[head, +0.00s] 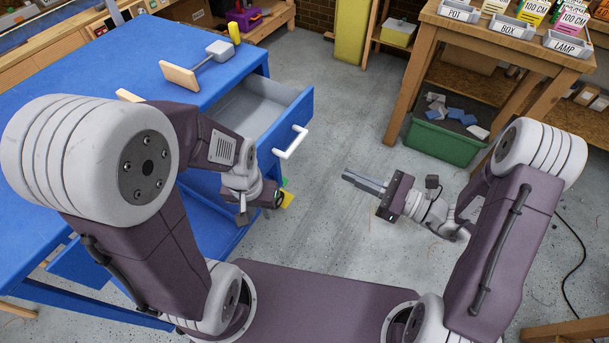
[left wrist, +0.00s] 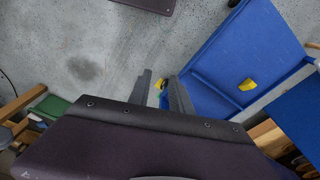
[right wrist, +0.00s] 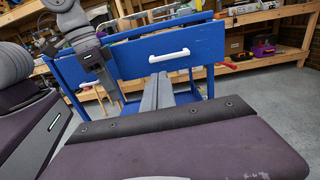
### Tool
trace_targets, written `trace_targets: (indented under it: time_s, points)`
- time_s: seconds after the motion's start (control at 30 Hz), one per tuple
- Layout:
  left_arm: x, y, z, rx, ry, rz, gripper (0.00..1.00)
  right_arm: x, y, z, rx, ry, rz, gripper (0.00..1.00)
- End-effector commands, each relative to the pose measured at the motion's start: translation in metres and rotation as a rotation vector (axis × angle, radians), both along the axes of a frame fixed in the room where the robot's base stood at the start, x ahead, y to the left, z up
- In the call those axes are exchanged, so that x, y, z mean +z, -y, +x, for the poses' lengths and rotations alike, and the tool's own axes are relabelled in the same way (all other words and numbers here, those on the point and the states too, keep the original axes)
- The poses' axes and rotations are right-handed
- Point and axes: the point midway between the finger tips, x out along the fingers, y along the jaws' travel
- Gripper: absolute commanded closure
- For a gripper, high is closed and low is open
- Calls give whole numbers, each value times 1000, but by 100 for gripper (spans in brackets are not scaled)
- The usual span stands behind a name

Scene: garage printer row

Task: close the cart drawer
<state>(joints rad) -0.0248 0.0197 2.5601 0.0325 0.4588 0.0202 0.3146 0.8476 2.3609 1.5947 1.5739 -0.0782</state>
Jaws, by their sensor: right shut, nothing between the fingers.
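The blue cart (head: 130,60) stands at the left. Its drawer (head: 300,110) is pulled out, with the grey inside showing and a white handle (head: 290,142) on its front. In the right wrist view the drawer front (right wrist: 205,45) and handle (right wrist: 168,56) are ahead of the fingers. My right gripper (head: 362,181) is shut and empty, to the right of the handle and apart from it. My left gripper (left wrist: 160,84) has its fingers apart with nothing between them. In the head view it hangs beside the cart, below the drawer, its fingertips mostly hidden.
The floor right of the drawer is clear.

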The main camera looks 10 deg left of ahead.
Motion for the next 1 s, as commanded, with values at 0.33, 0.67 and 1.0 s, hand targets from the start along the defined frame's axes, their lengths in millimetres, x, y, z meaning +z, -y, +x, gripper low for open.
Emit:
trace_targets:
  time_s: [0.33,0.67,1.0]
  points:
    - [-4,0,0,0,1,0,75,-7,-14,6,-7,-11,3,100]
    - [-10,0,0,0,1,0,75,-7,-81,29,-3,-9,2,100]
    - [-13,0,0,0,1,0,75,-7,-126,47,-8,-11,2,100]
